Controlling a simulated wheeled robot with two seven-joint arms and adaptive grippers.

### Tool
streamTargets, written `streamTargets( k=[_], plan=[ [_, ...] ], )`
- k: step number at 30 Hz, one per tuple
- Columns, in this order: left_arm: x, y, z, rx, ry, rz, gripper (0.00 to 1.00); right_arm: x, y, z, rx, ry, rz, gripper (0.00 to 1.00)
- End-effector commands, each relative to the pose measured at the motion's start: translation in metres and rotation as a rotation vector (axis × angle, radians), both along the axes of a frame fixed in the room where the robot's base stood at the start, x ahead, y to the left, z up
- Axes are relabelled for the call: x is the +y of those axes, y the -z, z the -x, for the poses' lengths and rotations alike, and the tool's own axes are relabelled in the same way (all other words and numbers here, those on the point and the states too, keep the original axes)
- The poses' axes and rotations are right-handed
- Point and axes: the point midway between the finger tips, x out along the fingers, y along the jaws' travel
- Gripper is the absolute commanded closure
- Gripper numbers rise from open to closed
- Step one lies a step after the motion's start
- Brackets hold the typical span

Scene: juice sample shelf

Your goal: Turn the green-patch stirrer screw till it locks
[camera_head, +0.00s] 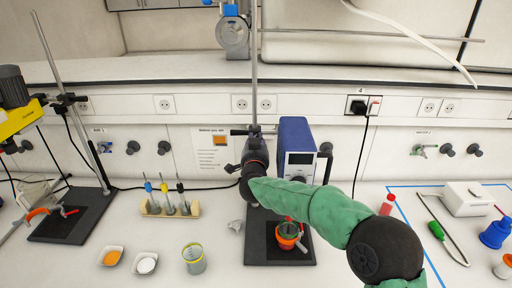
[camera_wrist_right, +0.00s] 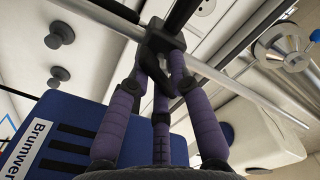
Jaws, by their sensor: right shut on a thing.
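A blue stirrer (camera_head: 296,137) with a small display stands at the middle, held to an upright metal rod (camera_head: 254,80) by a black clamp (camera_head: 243,132). My right gripper (camera_head: 254,153) reaches up to this clamp from below. In the right wrist view its purple fingers (camera_wrist_right: 162,62) close around a dark part just under the clamp (camera_wrist_right: 165,38), which appears to be the stirrer screw; the fingertips mostly hide it. The blue stirrer body (camera_wrist_right: 75,130) shows there with a "Brumwer" label. No green patch is visible. My left gripper is not in view.
An orange-rimmed vessel (camera_head: 288,237) sits on the dark stand base (camera_head: 258,248) under my right arm. A second, yellow stirrer (camera_head: 18,118) stands at left. A wooden rack (camera_head: 170,209), two dishes, and a beaker (camera_head: 194,259) stand left of the base. A white box (camera_head: 467,199) is at right.

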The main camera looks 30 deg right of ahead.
Motion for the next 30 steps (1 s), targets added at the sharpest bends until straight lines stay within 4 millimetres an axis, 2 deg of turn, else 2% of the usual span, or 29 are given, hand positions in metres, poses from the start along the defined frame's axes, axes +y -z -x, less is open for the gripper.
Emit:
streamTargets(
  k=[1, 12, 30],
  plan=[
    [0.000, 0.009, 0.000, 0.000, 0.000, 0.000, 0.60, 0.002, 0.002, -0.001, -0.026, -0.005, -0.036, 1.00],
    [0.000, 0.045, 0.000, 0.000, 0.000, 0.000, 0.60, 0.001, 0.002, 0.000, -0.211, -0.005, -0.336, 1.00],
    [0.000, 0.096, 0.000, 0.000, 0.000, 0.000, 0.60, -0.001, 0.003, 0.001, -0.483, -0.004, -0.782, 1.00]
  ],
)
